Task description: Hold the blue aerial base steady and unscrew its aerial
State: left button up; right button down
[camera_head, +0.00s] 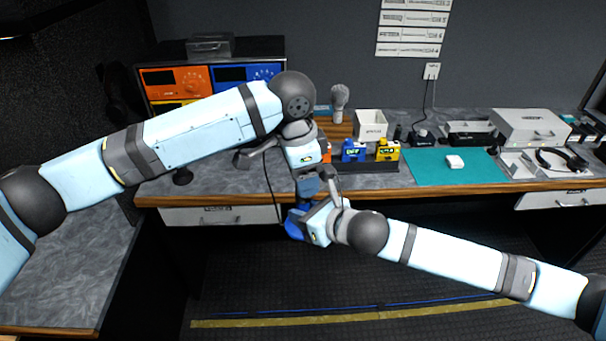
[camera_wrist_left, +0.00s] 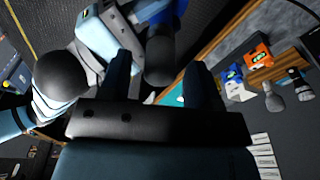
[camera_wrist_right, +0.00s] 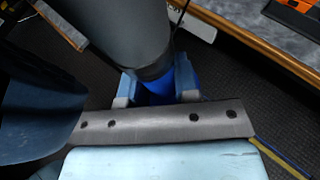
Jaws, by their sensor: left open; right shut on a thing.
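The blue aerial base (camera_head: 293,226) is in front of the bench's front edge, over the dark floor. My right gripper (camera_head: 305,218) is shut on it; in the right wrist view, blue (camera_wrist_right: 183,76) shows between the fingers. A thick dark grey cylinder, seemingly the aerial (camera_wrist_right: 120,32), stands against the base in that view. My left gripper (camera_head: 308,188) is just above the base, pointing down, and open. In the left wrist view, a dark cylinder (camera_wrist_left: 160,58) shows between and beyond its open fingers; contact cannot be told. My grippers hide much of the base.
The bench (camera_head: 240,183) holds a blue radio pack (camera_head: 353,150) and a yellow one (camera_head: 387,150) in a dark rack. The floor (camera_head: 420,270) in front is clear.

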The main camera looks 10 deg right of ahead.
pick_arm(q)
notch_tip(320, 180, up, 3)
jog(key=shift+r, duration=0.15)
jog(key=shift+o, duration=0.5)
jog(key=shift+w+r, duration=0.1)
jog(key=shift+r, duration=0.45)
jog(key=w+d+r+m+t+h, duration=0.4)
jog(key=w+d+r+t+h, duration=0.35)
jog(key=w+r+t, duration=0.35)
jog(key=s+d+r+m+g+h, duration=0.55)
jog(key=r+m+h, duration=0.55)
jog(key=m, duration=0.4)
jog(key=s+f+m+g+y, duration=0.6)
jog(key=s+m+g, duration=0.5)
jog(key=m, duration=0.6)
jog(key=w+a+f+m+t+y, duration=0.1)
jog(key=a+f+y, duration=0.2)
jog(key=a+y, duration=0.1)
jog(key=w+a+f+m+t+y, duration=0.2)
jog(key=a+f+y, duration=0.2)
jog(key=y, duration=0.1)
jog(key=w+a+f+m+t+y, duration=0.2)
jog(key=a+f+y, duration=0.2)
jog(key=a+y, duration=0.1)
jog(key=shift+w+a+t, duration=0.1)
jog(key=shift+t, duration=0.15)
notch_tip(320, 180, down, 11)
jog(key=shift+w+r, duration=0.1)
